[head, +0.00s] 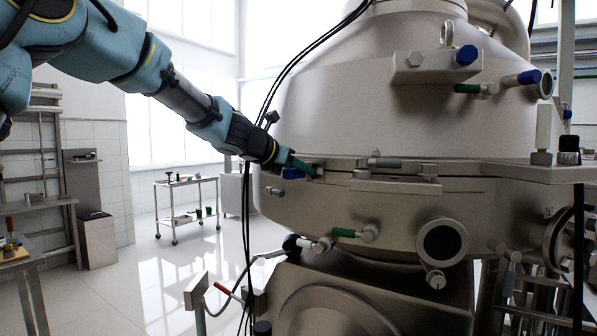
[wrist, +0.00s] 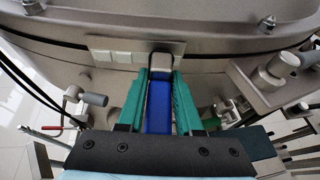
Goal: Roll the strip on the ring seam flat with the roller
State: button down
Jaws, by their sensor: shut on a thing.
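My gripper (wrist: 160,76) has two green fingers, shut on the blue handle of the roller (wrist: 158,108) in the wrist view. The roller's pale grey head (wrist: 161,63) sticks out past the fingertips and is at the seam, by the right part of a pale segmented strip (wrist: 118,56). I cannot tell whether the head presses on the strip. The strip's part behind the head is hidden. In the head view my gripper (head: 307,168) is at the left side of the big steel separator's ring seam (head: 345,161), with the blue handle (head: 292,173) just below the fingers.
A bracket with a bolt (wrist: 285,75) juts out right of my gripper in the wrist view. A grey-handled valve (wrist: 90,98) is at the left. Black cables (head: 262,110) hang close to my wrist. A trolley (head: 186,208) stands behind at left, with open floor around it.

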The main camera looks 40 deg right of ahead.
jog(key=w+p, duration=0.3)
jog(key=w, duration=0.4)
jog(key=shift+a, duration=0.25)
jog(key=shift+a, duration=0.1)
jog(key=a+b, duration=0.3)
jog(key=a, duration=0.3)
jog(key=shift+s+a, duration=0.35)
jog(key=shift+s+b, duration=0.1)
jog(key=shift+b, duration=0.25)
